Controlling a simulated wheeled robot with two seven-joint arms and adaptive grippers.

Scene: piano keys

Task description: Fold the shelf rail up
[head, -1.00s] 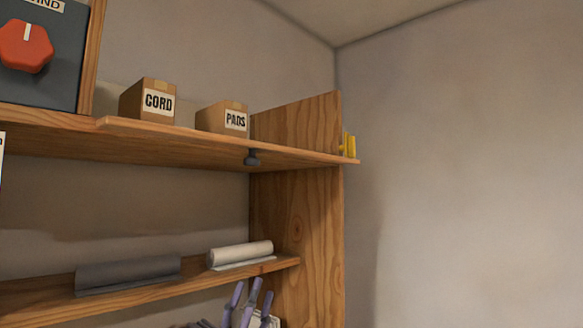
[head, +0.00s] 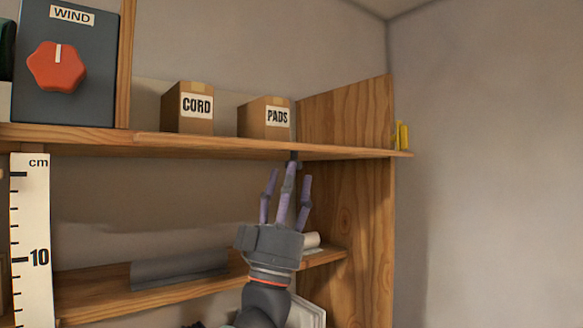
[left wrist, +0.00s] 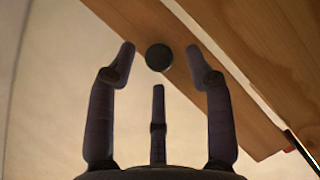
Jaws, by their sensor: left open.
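The shelf rail (head: 220,147) is a long wooden board along the front of the upper shelf, lying about flat; it also shows in the left wrist view (left wrist: 185,80). A dark round knob (left wrist: 158,57) sits on its underside; in the head view its lower part (head: 294,156) shows just above my fingers. My left gripper (head: 287,178) is open below the rail, fingers pointing up. In the left wrist view its fingertips (left wrist: 160,64) are spread around the knob with gaps on both sides. I cannot tell whether any finger touches it. My right gripper is not in view.
A CORD box (head: 188,107) and a PADS box (head: 264,119) stand on the upper shelf behind the rail. A yellow piece (head: 402,135) is at the rail's right end. A wooden side panel (head: 350,210) stands right.

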